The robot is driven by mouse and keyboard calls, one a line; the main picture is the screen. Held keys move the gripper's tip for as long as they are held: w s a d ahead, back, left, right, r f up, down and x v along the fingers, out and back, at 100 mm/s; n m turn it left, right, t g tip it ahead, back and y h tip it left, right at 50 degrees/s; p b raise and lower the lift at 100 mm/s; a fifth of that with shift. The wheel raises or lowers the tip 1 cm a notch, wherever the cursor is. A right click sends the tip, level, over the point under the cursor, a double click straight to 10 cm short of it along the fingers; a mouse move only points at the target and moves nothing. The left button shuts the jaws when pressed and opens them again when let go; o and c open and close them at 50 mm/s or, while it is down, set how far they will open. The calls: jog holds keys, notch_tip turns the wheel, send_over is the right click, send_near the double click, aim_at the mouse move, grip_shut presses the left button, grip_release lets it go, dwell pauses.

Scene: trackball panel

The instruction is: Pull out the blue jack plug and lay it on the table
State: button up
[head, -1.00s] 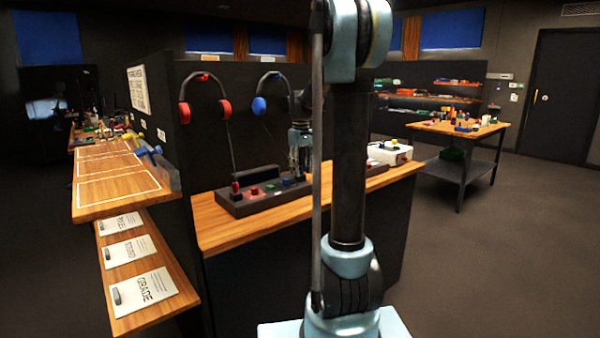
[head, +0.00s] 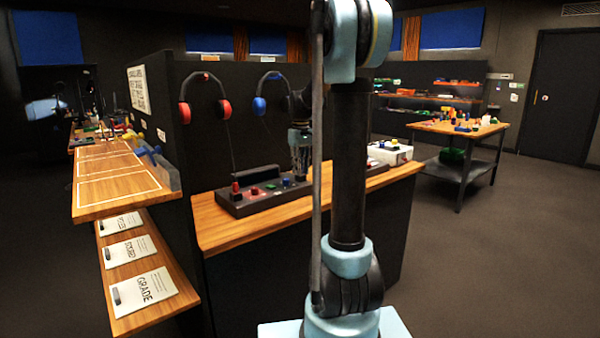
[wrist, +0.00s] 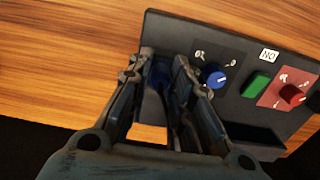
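A dark blue piece (wrist: 160,74), apparently the blue jack plug, shows between the fingers of my gripper (wrist: 160,66) in the wrist view. It sits at the left end of the dark panel (wrist: 230,52), partly hidden by the fingers. The fingers stand on both sides of it; I cannot tell whether they touch it. In the head view my gripper (head: 300,172) points down over the right part of the panel (head: 236,208), and the plug cannot be made out there. The wooden table (head: 222,236) is under the panel.
A blue knob (wrist: 217,80), a green button (wrist: 255,84) and a red knob (wrist: 292,95) are close to the right finger. Bare wood lies left of the panel in the wrist view. Red headphones (head: 224,109) and blue headphones (head: 259,105) hang on the wall behind. A white box (head: 390,152) stands at right.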

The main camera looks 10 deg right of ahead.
grip_shut()
jog(key=shift+r, duration=0.1)
jog(key=shift+r, duration=2.85)
